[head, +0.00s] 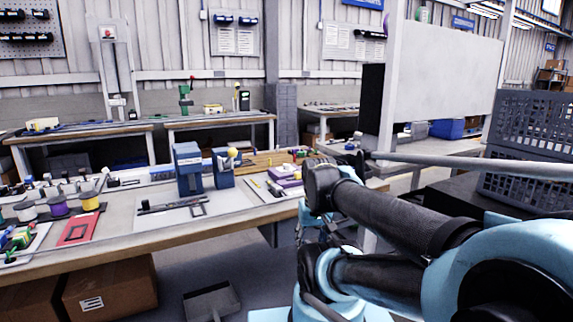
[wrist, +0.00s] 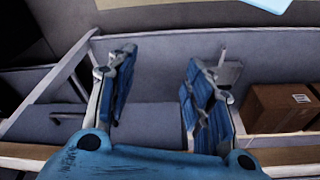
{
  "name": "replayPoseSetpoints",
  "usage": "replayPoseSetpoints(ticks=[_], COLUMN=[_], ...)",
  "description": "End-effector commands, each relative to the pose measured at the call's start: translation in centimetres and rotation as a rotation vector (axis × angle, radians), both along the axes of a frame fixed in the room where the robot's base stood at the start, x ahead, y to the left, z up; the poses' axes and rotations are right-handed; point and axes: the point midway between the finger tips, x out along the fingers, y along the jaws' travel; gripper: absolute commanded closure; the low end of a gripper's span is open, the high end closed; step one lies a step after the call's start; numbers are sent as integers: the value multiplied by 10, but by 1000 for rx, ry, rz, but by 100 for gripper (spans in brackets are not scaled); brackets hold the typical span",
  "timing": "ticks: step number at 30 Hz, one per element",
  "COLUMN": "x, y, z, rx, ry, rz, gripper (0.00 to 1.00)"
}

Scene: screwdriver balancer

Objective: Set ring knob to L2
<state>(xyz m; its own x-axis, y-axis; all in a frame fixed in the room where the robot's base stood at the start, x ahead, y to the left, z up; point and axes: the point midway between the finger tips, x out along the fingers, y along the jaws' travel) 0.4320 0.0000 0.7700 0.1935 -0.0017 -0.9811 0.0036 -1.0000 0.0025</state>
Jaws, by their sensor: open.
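My gripper (wrist: 162,60) is open and empty in the wrist view, its two blue-padded fingers spread wide with nothing between them. In the head view I cannot make the gripper out clearly from the arm. A blue upright device (head: 187,168) stands on the workbench (head: 150,238), left of my arm. A shorter blue unit (head: 223,169) with a yellow ball-like top stands beside it. I cannot tell which of them, if any, carries the ring knob. No ring knob or L2 mark is readable in either view.
A red frame (head: 78,230) and several spools lie at the bench's left. A dark slide-like tool (head: 170,205) lies before the blue device. Cardboard boxes (head: 110,290) and a grey tray (head: 211,300) are below. A grey crate (head: 540,125) stands at right.

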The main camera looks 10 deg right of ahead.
Motion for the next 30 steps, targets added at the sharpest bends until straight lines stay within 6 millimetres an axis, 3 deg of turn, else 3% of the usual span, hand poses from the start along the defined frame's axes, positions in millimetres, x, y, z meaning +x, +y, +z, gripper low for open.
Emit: replayPoseSetpoints(ticks=[5,11,21,30], x=[29,78,176,270], y=[4,3,3,3], z=[40,101,187,242], rx=[19,49,87,106], ry=[17,46,98,137], rz=[-97,-286,-612,-900], gripper=[53,53,53,53])
